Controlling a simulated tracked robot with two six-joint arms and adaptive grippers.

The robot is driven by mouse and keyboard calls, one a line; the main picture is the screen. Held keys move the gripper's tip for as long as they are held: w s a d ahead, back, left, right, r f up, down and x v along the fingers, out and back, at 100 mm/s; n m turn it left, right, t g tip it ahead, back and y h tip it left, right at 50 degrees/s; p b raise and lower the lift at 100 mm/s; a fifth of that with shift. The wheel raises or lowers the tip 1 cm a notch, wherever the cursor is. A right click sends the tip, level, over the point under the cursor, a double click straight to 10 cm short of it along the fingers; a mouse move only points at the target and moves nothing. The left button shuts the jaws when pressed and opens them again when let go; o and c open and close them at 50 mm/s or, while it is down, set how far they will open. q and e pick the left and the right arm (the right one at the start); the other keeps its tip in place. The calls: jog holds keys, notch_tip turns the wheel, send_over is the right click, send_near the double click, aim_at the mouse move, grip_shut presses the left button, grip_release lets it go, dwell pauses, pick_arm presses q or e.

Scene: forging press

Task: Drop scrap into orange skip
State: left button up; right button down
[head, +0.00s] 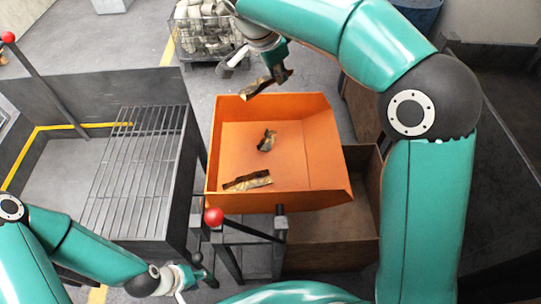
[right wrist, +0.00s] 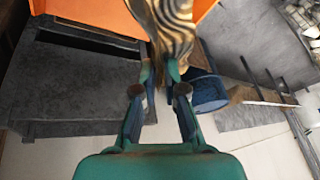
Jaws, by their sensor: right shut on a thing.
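The orange skip (head: 318,125) stands in the middle of the head view. Two pieces of scrap lie on its floor: a small dark crumpled piece (head: 266,141) and a flat brown-and-gold strip (head: 247,181). My right gripper (head: 272,78) is above the skip's far edge, shut on a brown-and-gold scrap strip (head: 256,87). In the right wrist view the held scrap (right wrist: 172,30) is striped and stands up between the fingertips (right wrist: 164,84), with part of the orange skip (right wrist: 105,14) behind it. My left gripper (head: 185,278) is low at the bottom left, its fingers too small to judge.
A wire basket of pale scrap (head: 208,38) stands behind the skip. A dark bin with a metal grate (head: 135,165) is left of the skip. A red-knobbed lever (head: 214,217) rises at the skip's near edge. A brown box (head: 335,240) is beneath the skip.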

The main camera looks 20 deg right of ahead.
aim_at(276, 83)
jog(key=shift+a+f+b, duration=0.15)
jog(key=shift+f+b, duration=0.75)
jog(key=shift+f, duration=0.75)
jog(key=c, duration=1.2)
grip_release()
jog(key=shift+r, duration=0.15)
jog(key=shift+a+r, duration=0.1)
jog(key=shift+r, duration=0.2)
jog(key=v, duration=1.1)
jog(key=shift+s, duration=0.15)
jog(key=shift+f, duration=0.1)
